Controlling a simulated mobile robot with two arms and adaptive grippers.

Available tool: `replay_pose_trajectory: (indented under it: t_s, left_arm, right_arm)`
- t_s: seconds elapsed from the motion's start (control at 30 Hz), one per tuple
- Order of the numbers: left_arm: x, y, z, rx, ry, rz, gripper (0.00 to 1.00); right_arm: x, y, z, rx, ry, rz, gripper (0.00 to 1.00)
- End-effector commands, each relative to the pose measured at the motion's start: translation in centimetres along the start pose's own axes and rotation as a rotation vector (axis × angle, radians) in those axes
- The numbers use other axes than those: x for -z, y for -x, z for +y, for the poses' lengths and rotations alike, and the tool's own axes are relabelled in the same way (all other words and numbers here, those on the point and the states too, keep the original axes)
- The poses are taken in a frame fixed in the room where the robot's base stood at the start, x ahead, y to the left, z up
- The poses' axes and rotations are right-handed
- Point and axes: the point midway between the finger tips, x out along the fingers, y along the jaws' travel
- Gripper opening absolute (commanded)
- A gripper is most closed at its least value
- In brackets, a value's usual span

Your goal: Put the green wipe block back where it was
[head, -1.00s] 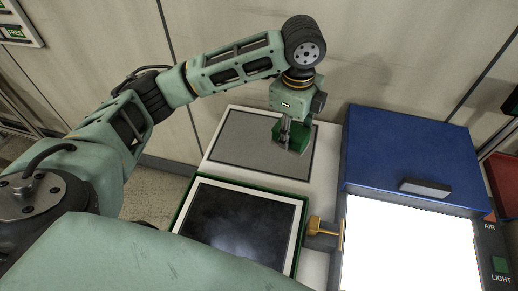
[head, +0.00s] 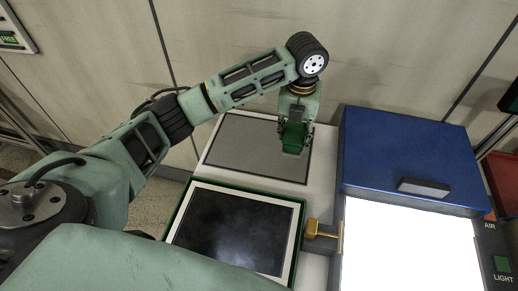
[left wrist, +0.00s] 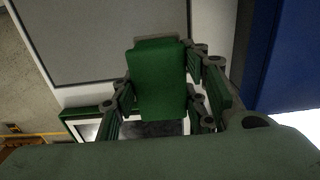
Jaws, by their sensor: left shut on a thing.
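The green wipe block (head: 293,136) is held by my left gripper (head: 294,130), over the right part of the grey mat (head: 240,150). In the left wrist view the block (left wrist: 160,78) sits between the fingers of my left gripper (left wrist: 165,95), which are shut on its two sides. The grey mat also shows in the left wrist view (left wrist: 85,35). I cannot tell whether the block touches the mat. My right gripper is not in view.
A green-framed tray with a dark panel (head: 232,228) lies in front of the mat. A yellow-brown knob or clamp (head: 320,230) stands right of it. A blue box (head: 405,150) with a bright lit panel (head: 410,245) stands on the right. A wall rises behind.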

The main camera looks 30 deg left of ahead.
Motion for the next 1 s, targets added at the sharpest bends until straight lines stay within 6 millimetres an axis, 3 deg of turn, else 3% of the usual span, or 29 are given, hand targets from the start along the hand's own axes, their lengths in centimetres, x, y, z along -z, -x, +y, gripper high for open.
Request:
replay_pose_trajectory:
  t_s: [0.2,0.4,0.6,0.83,1.0]
  left_arm:
    - [-0.9,-2.7,5.2,-0.005,0.008,0.004,0.20]
    - [-1.6,-5.0,8.9,-0.004,0.006,0.002,0.20]
    - [-1.9,-6.2,10.2,-0.001,0.003,0.000,0.20]
    - [-1.8,-9.3,10.2,-0.003,0.004,0.003,0.20]
    - [-1.9,-10.1,10.2,-0.002,0.003,0.000,0.20]
  right_arm:
    - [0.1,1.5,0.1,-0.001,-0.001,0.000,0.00]
    - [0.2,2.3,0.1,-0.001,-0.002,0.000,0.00]
    - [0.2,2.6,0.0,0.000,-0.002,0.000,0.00]
    - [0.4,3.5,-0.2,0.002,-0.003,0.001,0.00]
    - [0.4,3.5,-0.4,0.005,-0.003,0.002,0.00]
